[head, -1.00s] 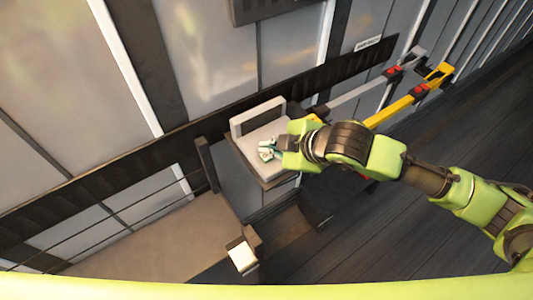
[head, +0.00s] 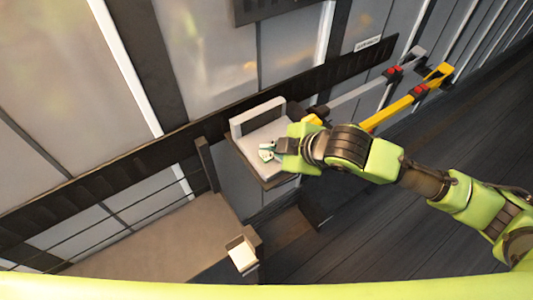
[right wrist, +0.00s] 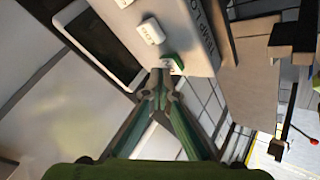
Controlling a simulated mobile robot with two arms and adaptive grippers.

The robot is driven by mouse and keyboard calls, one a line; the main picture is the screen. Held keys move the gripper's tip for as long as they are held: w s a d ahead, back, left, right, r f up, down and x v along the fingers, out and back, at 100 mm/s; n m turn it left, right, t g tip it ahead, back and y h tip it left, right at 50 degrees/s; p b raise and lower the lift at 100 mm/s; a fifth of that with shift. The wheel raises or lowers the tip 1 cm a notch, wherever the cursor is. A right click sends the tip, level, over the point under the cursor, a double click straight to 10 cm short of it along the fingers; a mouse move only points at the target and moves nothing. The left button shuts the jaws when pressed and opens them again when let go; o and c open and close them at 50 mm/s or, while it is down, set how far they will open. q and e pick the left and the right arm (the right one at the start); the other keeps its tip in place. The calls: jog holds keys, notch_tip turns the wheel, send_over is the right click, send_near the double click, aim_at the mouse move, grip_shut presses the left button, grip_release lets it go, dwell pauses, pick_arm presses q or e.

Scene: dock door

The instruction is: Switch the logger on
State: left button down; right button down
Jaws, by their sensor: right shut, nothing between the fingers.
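The logger (head: 258,118) is a pale box with a raised back panel, standing on a small shelf against the wall in the head view. My right gripper (head: 268,150) is over the logger's top. In the right wrist view its fingertips are together and empty, right beside the green button; I cannot tell whether they touch it. My left gripper is out of view.
A yellow bar (head: 402,107) and a grey bar (head: 358,97) with red parts are fixed along the wall to the right. A tan surface (head: 160,240) lies at lower left. The dark floor (head: 440,190) at right is open.

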jog(key=shift+f, duration=0.55)
dwell(0.8)
jog(key=shift+r+p, duration=0.95)
jog(key=shift+p, duration=0.05)
jog(key=shift+r, duration=0.1)
notch_tip(320, 180, up, 5)
jog(key=p, duration=0.5)
dwell(0.5)
